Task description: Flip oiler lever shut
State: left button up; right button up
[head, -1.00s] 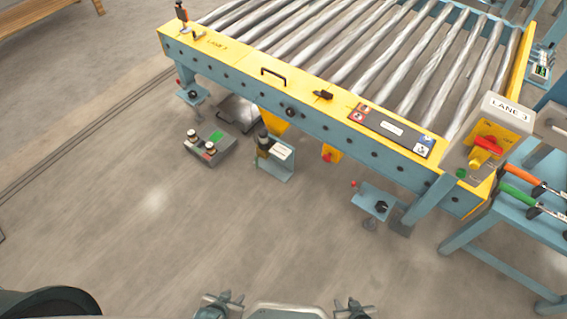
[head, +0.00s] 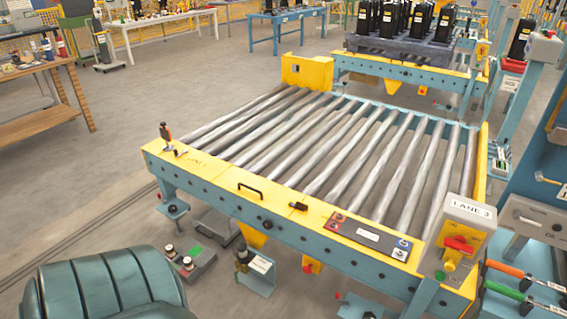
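A blue and yellow roller conveyor bed (head: 330,230) marked LANE 3 stands in front of me. Below its front rail, a small dark bottle-like unit (head: 242,254) sits on a blue bracket with a white label; it may be the oiler, but I cannot tell. An upright lever with an orange-red and black handle (head: 165,133) stands on the rail's left corner. No oiler label is readable, so I cannot tell which lever is the oiler's or how it is set. Neither of my grippers is in view.
A control box with a red switch (head: 459,243) stands at the front right corner. Orange- and green-handled tools (head: 510,271) lie to its right. A wooden bench (head: 38,100) is at the left. Black canisters (head: 389,20) stand on a far pallet. The floor at left is open.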

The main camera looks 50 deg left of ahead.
aim_at(236, 278)
jog(key=z, duration=1.25)
jog(key=k+j, duration=0.4)
jog(key=j, duration=0.25)
jog(key=k+j, duration=0.35)
jog(key=j, duration=0.3)
jog(key=k+j, duration=0.4)
jog(key=j, duration=0.25)
jog(key=k+j, duration=0.4)
jog(key=j, duration=0.3)
jog(key=k+j, duration=0.35)
jog(key=j, duration=0.3)
jog(key=k+j, duration=0.4)
jog(key=j, duration=0.25)
jog(key=k+j, duration=0.35)
jog(key=j, duration=0.3)
jog(key=k+j, duration=0.4)
jog(key=j, duration=0.25)
